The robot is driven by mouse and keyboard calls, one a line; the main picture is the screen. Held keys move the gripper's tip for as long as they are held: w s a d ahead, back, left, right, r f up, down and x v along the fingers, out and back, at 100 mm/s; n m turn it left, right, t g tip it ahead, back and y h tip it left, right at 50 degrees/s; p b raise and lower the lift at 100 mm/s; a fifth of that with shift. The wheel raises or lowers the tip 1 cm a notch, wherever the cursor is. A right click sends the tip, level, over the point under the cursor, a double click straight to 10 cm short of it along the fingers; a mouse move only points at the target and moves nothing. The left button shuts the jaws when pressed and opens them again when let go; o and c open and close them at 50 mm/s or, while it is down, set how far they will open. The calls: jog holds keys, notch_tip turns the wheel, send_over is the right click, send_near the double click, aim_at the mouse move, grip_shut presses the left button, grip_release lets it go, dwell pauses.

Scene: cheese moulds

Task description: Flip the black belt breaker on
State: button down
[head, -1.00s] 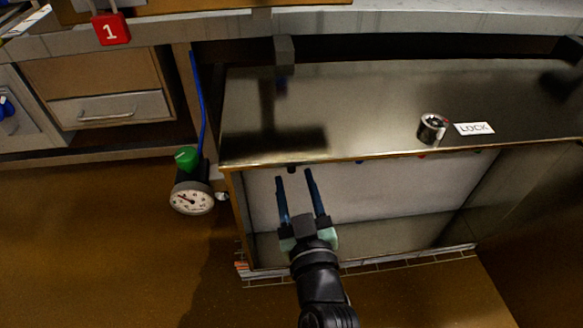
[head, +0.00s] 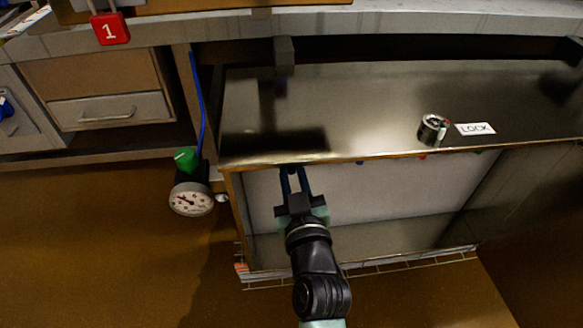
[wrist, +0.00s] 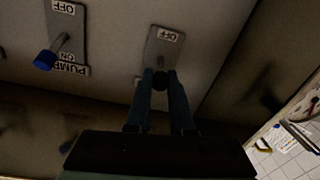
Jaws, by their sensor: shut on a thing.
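The black breaker's round knob (wrist: 160,79) sits between the tips of my gripper (wrist: 160,78) in the wrist view, with both fingers closed on it. Its grey plate (wrist: 163,52) carries an OFF label at the top of the picture, upside down; a second label lower down is mostly hidden by a finger. In the head view my gripper (head: 294,171) reaches up under the left part of the metal cabinet's front edge (head: 330,160), and the knob there is mostly hidden.
A blue-knobbed pump switch (wrist: 45,60) with OFF and ON labels is beside it. Blue (head: 360,162), red (head: 422,157) and green knobs line the cabinet's edge. A gauge (head: 191,199) with a green cap stands at left. A LOCK label (head: 475,129) and a round metal lock (head: 432,129) are on top.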

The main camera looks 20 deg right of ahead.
jog(key=shift+r, duration=0.1)
jog(key=r+g+p, duration=0.1)
jog(key=p, duration=0.3)
jog(key=shift+w+p, duration=0.1)
jog(key=shift+p, duration=0.2)
jog(key=p, duration=0.2)
jog(key=shift+g+p, duration=0.4)
jog(key=shift+f, duration=0.2)
jog(key=c, duration=0.8)
grip_release()
jog(key=p+v, duration=0.2)
jog(key=v, duration=1.1)
jog(key=shift+d+r+p, duration=0.15)
jog(key=shift+d+p, duration=0.05)
jog(key=shift+p, duration=0.2)
